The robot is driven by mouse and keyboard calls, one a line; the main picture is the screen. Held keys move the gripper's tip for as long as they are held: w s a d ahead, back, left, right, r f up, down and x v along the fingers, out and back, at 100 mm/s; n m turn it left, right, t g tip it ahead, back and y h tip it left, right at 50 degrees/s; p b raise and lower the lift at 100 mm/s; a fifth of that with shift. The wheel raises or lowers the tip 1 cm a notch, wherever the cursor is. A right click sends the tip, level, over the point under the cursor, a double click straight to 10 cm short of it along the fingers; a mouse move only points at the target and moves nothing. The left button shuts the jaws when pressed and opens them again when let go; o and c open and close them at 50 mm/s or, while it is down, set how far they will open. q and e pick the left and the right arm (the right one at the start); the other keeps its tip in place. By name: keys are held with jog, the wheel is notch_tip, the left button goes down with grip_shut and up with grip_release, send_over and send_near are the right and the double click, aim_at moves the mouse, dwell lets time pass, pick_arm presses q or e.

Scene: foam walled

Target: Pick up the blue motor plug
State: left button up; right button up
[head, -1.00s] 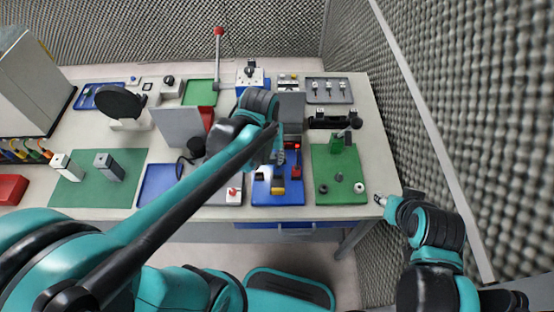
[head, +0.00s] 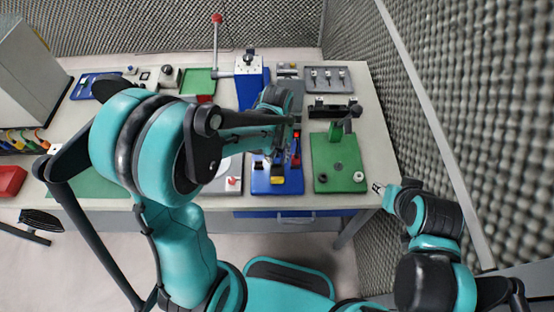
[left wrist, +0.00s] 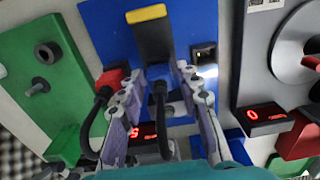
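In the left wrist view, a blue board (left wrist: 105,30) carries a black switch with a yellow top (left wrist: 150,28) and a red plug (left wrist: 112,80) on a black cable. A second black cable (left wrist: 160,95) rises between the fingers of my left gripper (left wrist: 170,72). The blue plug body at its end is hard to tell from the blue board. My left gripper is open, one finger on each side of this cable's end; contact is unclear. In the head view my left gripper (head: 292,150) is over the blue board (head: 262,187). My right gripper (head: 378,189) is beside the table's right edge, away from the board.
A green board (head: 330,182) with posts stands right of the blue board. A grey unit with a red knob (head: 232,184) is on its left. A blue press with a red-tipped lever (head: 250,88) and a grey tray (head: 328,84) are behind. My left arm hides the table's left middle.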

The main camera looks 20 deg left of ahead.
pick_arm(q)
grip_shut()
jog(key=shift+r, duration=0.1)
